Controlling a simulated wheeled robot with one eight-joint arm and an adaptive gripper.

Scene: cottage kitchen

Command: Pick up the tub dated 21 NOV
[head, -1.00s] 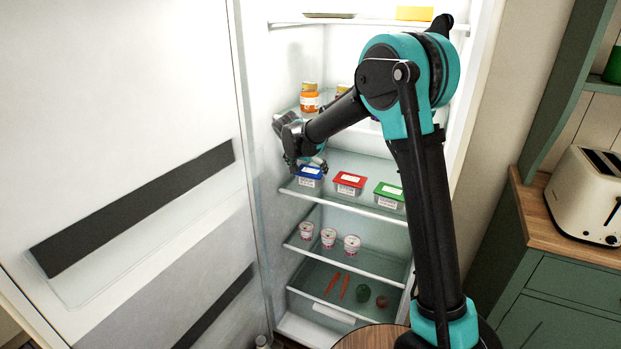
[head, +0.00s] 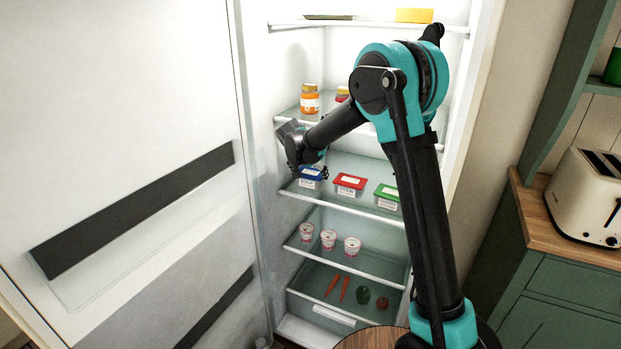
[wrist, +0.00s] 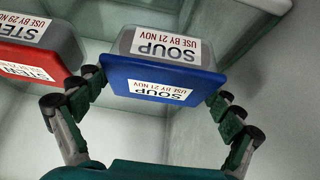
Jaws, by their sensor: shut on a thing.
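The tub dated 21 NOV (wrist: 165,75) has a blue lid and a label reading SOUP, USE BY 21 NOV, upside down in the wrist view. In the head view this blue-lidded tub (head: 309,184) is at the left end of the middle fridge shelf. My gripper (wrist: 157,88) has one finger on each side of the blue lid and is shut on the tub. In the head view my gripper (head: 312,170) covers part of the lid. I cannot tell whether the tub is clear of the shelf.
A red-lidded tub (head: 350,184) stands just right of it, and a green-lidded tub (head: 387,196) farther right. An orange jar (head: 309,102) stands on the shelf above. Several white pots (head: 328,239) are on the shelf below. The fridge's left wall is close to my gripper.

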